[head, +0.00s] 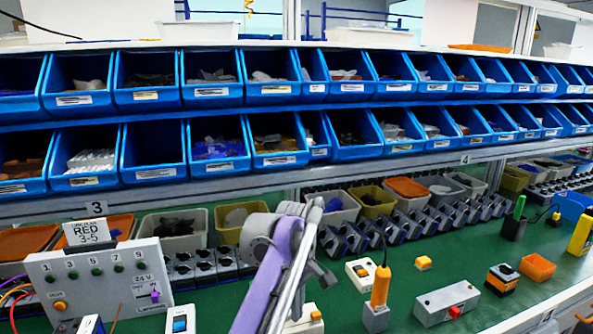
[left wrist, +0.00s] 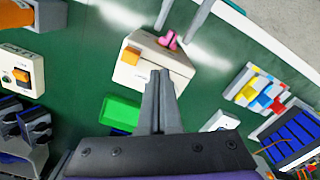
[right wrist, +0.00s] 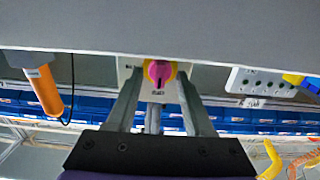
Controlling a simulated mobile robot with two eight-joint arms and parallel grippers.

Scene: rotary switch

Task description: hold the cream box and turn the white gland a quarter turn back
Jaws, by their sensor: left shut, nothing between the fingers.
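A cream box (left wrist: 135,72) with an orange button lies on the green bench in the left wrist view. A pink knob (left wrist: 170,40) is at its far end. In the head view my arm partly hides the box (head: 290,328). My left gripper (left wrist: 160,75) is shut and empty, its tips at the box's near edge; I cannot tell if they touch it. My right gripper (right wrist: 158,82) is open, with its fingers on either side of the pink knob (right wrist: 158,72) on a yellow ring. I cannot pick out a white gland.
Another cream box (head: 362,271) with an orange switch stands behind. An orange-handled tool (head: 380,288) and a grey box with a red button (head: 447,302) are to the right. A panel (head: 100,283) stands at left. Blue bins (head: 217,95) fill the racks behind.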

